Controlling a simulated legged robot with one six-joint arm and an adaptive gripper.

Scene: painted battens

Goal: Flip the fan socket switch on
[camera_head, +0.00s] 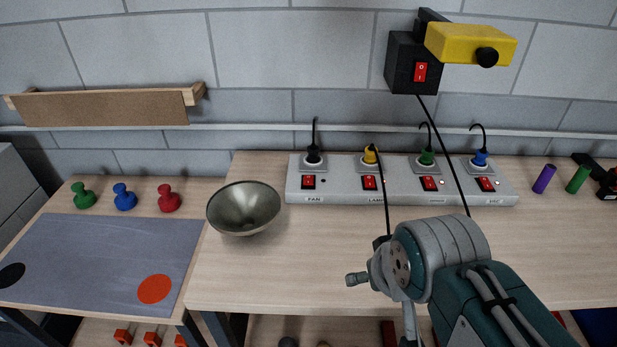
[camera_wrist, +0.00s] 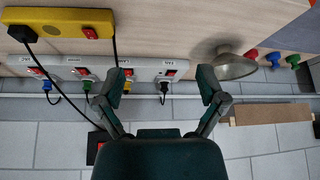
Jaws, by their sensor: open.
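The white power strip (camera_head: 345,194) lies at the back of the table near the wall. Its leftmost socket, labelled FAN, holds a black plug (camera_head: 313,155) with a red rocker switch (camera_head: 308,182) below it. The small indicator beside this switch looks dark. In the wrist view, seen upside down, the fan switch (camera_wrist: 170,73) and black plug (camera_wrist: 163,87) appear between the fingers. My gripper (camera_wrist: 152,79) is open and empty, apart from the strip. In the head view my arm is in front of the strip, right of the fan socket; the fingers cannot be made out clearly.
A metal bowl (camera_head: 243,208) stands just left of the strip. Yellow, green and blue plugs fill the other sockets. Cords run down near my arm to a yellow switch box (camera_wrist: 65,20). A black wall box (camera_head: 412,65) hangs above. Green, blue and red pegs stand left.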

